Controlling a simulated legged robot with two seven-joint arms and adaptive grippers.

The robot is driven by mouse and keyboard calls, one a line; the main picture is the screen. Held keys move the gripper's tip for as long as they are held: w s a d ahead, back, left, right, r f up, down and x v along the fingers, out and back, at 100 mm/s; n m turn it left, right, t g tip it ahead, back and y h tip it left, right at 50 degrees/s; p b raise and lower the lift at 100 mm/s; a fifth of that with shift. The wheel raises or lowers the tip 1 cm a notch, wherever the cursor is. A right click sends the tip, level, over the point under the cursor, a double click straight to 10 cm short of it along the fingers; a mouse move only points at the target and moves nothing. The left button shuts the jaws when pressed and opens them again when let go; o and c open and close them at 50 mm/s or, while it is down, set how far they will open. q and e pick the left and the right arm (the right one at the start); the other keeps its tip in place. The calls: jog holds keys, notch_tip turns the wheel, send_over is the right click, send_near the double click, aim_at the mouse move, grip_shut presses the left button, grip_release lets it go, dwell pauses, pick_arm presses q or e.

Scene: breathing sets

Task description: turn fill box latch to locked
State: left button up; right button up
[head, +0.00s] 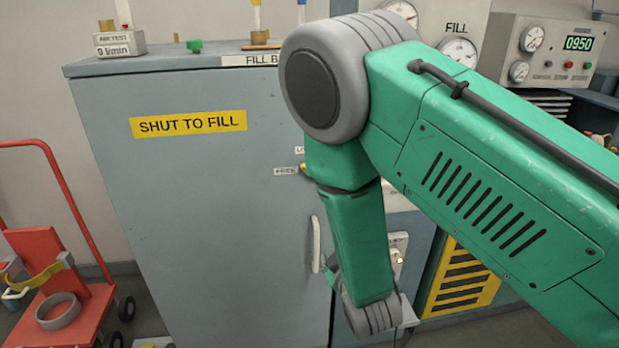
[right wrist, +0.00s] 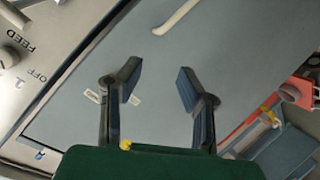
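The fill box (head: 225,220) is a grey cabinet with a yellow "SHUT TO FILL" label. Its latch (head: 302,168) shows in the head view as a small brass-coloured piece beside the "FREE" label (head: 285,171); my right arm partly covers it and the other label above. My left gripper is not in view.
A pale door handle (head: 315,245) is below the latch. Gauges and a panel reading 0950 (head: 579,43) stand at the back right. A red cart (head: 45,255) is at the left. Small items stand on the cabinet top. The left part of the door front is clear.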

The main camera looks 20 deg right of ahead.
jog(key=w+a+r+n+t+h, duration=0.15)
jog(key=w+r+t, duration=0.3)
jog(key=r, duration=0.55)
jog(key=b+x, duration=0.3)
jog(key=x, duration=1.1)
jog(key=shift+f+b, duration=0.35)
jog(key=shift+f, duration=0.15)
jog(key=shift+w+g, duration=0.15)
jog(key=shift+g, duration=0.1)
grip_shut()
